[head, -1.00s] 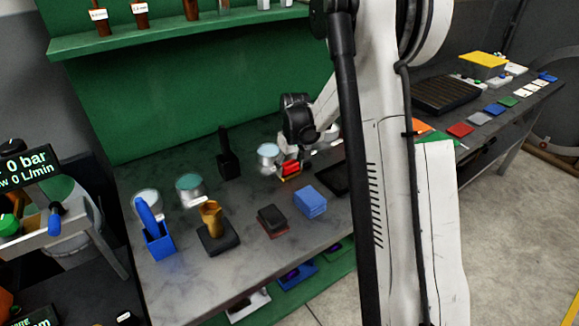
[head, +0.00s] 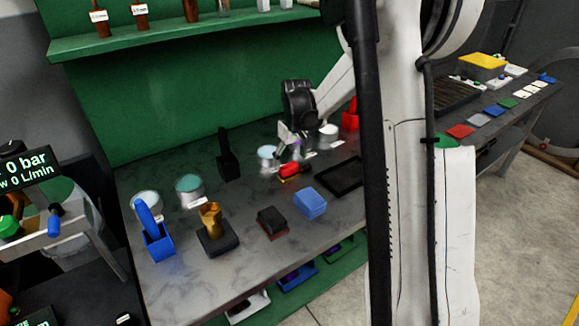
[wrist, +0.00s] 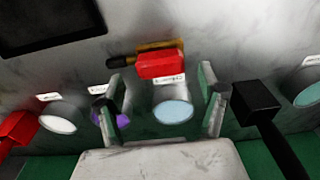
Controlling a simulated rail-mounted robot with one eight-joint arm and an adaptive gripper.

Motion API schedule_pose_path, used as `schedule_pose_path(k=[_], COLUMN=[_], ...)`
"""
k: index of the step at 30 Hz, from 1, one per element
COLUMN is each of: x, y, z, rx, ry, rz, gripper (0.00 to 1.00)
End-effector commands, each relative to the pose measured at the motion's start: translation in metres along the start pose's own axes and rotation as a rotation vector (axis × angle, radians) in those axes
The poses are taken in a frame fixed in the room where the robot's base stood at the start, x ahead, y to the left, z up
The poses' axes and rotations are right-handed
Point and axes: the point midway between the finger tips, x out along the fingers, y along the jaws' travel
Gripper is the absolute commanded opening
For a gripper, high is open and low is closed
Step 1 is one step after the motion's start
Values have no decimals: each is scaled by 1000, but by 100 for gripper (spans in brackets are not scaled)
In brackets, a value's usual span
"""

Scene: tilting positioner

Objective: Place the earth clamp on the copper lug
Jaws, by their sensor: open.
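The red piece with a dark and brassy part, which I take as the earth clamp, lies on the grey bench near the back (head: 289,171). In the wrist view the clamp (wrist: 161,64) is just beyond my fingertips, apart from them. The copper lug (head: 210,218) looks like the brassy upright piece on a black block, nearer the front left of the bench. My gripper (head: 290,146) is above and behind the clamp. In the wrist view my gripper (wrist: 162,88) is open and empty, its fingers spread wide.
Round tins (head: 190,190) stand along the back. A black-handled tool (head: 228,160) stands left of my gripper. A black tray (head: 343,178) lies right of the clamp.

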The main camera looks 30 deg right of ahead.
Motion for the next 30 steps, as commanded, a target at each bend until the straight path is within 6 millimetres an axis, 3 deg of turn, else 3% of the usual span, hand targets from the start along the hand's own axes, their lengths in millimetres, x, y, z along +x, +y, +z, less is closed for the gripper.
schedule_pose_path(k=[3,9,17,23,30], x=[-26,-58,-78,-112,-159], y=[0,0,-4,-31,-76], z=[0,0,2,21,61], rx=[0,0,1,8,25], ry=[0,0,5,49,133], rz=[0,0,2,19,44], gripper=[72,72,72,72,72])
